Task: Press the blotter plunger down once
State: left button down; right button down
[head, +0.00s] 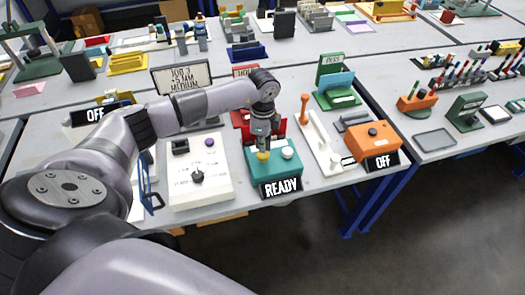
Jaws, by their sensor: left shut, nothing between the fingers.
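My left gripper (262,147) is shut and points straight down over the teal box (272,172), which has a READY sign (281,188) on its front. A yellow button (263,156) on the box top lies right under the fingertips. I cannot tell whether they touch it. A white round button (287,152) is on the same box, to the right. No part carries a readable blotter label, so I cannot tell for sure which one is the blotter plunger. My right gripper is not in view.
Left of the teal box is a white dial panel (197,178). To the right are a white plate with an orange-handled lever (304,108) and an orange box (368,138) with an OFF sign (382,162). A red device (243,119) stands close behind the gripper.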

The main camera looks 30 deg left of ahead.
aim_at(263, 155)
pick_arm(q)
jog(key=shift+s+f+b, duration=0.15)
jog(key=shift+f+b, duration=1)
jog(key=shift+f, duration=0.7)
jog(key=shift+r+p, duration=0.75)
jog(key=shift+r, duration=0.05)
jog(key=shift+r+p, duration=2.15)
jog(key=shift+r, duration=0.7)
